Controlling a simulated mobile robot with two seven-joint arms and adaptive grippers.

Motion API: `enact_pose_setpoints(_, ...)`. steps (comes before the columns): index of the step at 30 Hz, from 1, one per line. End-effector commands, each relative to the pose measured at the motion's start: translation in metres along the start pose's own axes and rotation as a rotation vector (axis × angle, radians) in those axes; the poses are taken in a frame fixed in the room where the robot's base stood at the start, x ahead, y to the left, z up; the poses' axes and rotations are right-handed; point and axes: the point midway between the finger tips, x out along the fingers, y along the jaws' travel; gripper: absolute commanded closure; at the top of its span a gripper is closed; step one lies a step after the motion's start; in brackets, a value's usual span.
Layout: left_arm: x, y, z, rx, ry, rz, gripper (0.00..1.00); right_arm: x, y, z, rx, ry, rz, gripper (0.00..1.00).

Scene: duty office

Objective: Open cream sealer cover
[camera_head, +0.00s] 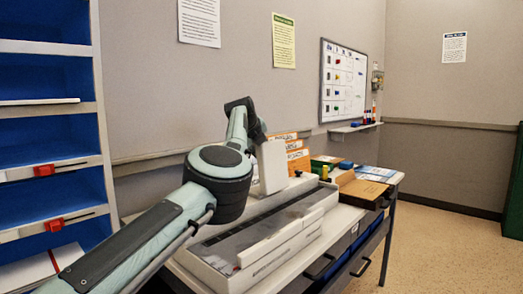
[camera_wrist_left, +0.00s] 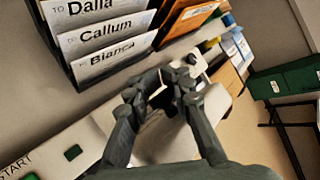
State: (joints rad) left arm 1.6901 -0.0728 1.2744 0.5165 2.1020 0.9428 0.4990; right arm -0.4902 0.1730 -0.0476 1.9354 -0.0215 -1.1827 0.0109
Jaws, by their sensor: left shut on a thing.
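The cream sealer (camera_head: 214,262) is a long, low machine with a dark strip along its top, lying along the table. A pale upright part (camera_head: 271,166) stands at its far end beside my arm; I cannot tell whether it is the cover. In the left wrist view my left gripper (camera_wrist_left: 160,86) is shut on a small part of the cream sealer cover (camera_wrist_left: 160,128), its fingers hiding most of the grip. My forearm hides part of the sealer in the head view. My right gripper is not in view.
Letter holders (camera_wrist_left: 105,35) with name cards stand just behind the sealer. A cardboard box (camera_head: 363,190) lies at the table's right end. Blue shelves (camera_head: 45,120) stand at left, and a whiteboard (camera_head: 343,85) hangs on the wall. The floor at right is clear.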

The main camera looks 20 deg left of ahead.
Motion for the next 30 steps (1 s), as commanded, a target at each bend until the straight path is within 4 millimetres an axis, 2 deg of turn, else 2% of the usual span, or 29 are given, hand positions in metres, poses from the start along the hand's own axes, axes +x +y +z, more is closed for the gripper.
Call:
enact_pose_setpoints(1, 0.0072, 0.0194, -0.0014, 0.0, 0.009, 0.034, 1.0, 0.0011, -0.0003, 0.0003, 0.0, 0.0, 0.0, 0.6)
enact_pose_setpoints(23, 0.0073, 0.0193, -0.0015, 0.001, 0.009, 0.034, 1.0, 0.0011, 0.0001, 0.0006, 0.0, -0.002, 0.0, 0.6)
enact_pose_setpoints(24, 0.0073, 0.0194, -0.0015, 0.0, 0.009, 0.034, 0.78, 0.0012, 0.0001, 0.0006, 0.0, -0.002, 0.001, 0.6)
enact_pose_setpoints(30, 0.0072, 0.0176, -0.0029, 0.002, 0.012, 0.032, 0.55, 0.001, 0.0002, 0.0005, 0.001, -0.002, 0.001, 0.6)
